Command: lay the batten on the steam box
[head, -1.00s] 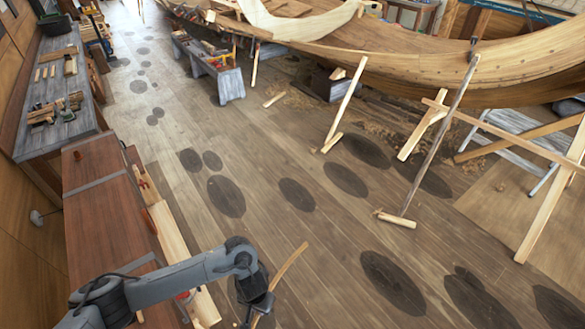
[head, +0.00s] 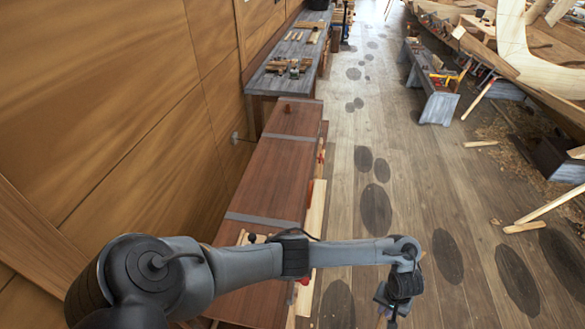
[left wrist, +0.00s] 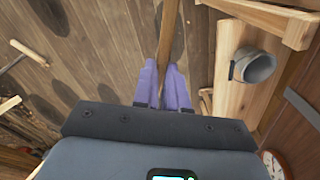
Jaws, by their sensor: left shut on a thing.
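The steam box (head: 270,180) is a long reddish-brown wooden box with grey metal bands, along the left wall in the head view. My left gripper (head: 392,305) is out over the floor to the right of the box, apart from it. In the left wrist view the left gripper (left wrist: 163,92) has its purple fingers shut on the batten (left wrist: 169,38), a narrow brown wooden strip that runs away from the fingers over the floor. In the head view the batten can hardly be made out. My right gripper is in neither view.
A grey workbench (head: 290,68) with tools and wood pieces stands beyond the box. Pale planks (head: 314,225) lie along the box's right side. A grey can (left wrist: 258,68) shows in the left wrist view. The floor right of the box has clear room.

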